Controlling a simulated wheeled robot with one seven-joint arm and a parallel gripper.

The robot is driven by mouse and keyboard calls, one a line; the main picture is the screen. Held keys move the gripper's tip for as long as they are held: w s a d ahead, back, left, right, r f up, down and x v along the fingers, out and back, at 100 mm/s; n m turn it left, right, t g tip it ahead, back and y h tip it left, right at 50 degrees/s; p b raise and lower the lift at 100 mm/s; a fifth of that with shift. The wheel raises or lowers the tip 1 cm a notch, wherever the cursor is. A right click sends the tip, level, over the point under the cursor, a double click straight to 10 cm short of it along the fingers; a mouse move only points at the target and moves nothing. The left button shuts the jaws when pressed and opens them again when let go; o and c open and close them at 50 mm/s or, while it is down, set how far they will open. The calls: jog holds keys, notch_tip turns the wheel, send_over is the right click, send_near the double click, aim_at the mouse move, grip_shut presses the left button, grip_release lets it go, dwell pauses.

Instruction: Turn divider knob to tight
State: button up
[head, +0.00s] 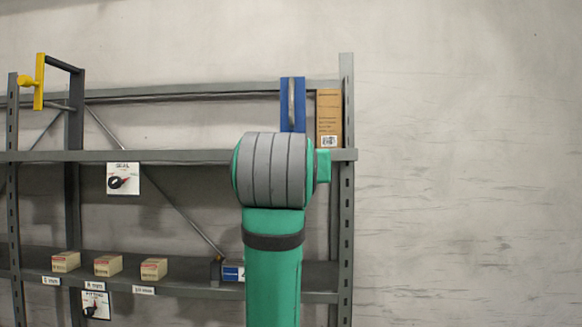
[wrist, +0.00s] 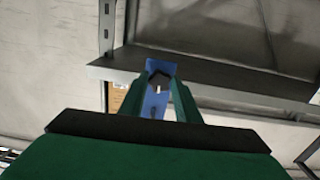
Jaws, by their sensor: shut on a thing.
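The blue divider panel (wrist: 157,105) shows between and behind my fingers in the wrist view. It also stands at the right end of the upper shelf in the head view (head: 285,100), with a grey vertical bar on it. My gripper (wrist: 160,78) is shut on the dark divider knob (wrist: 158,76) at the panel. A small pale mark shows just below the dark part. The knob's lettering and exact setting cannot be read. In the head view my green arm hides the gripper and knob.
A cardboard box (head: 329,118) stands just right of the divider, by the rack post (head: 346,200). Another dial plate (head: 123,179) hangs under the upper shelf, and one (head: 96,305) hangs lower. Several small boxes (head: 108,265) line the lower shelf. A yellow bracket (head: 39,82) is at the left.

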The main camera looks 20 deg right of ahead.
jog(key=shift+f, duration=0.1)
dwell(0.3)
jog(key=o, duration=1)
jog(key=shift+o, duration=0.2)
jog(key=shift+s, duration=0.1)
jog(key=v, duration=1)
jog(key=shift+s+a, duration=0.2)
jog(key=shift+s, duration=0.1)
jog(key=shift+w, duration=0.1)
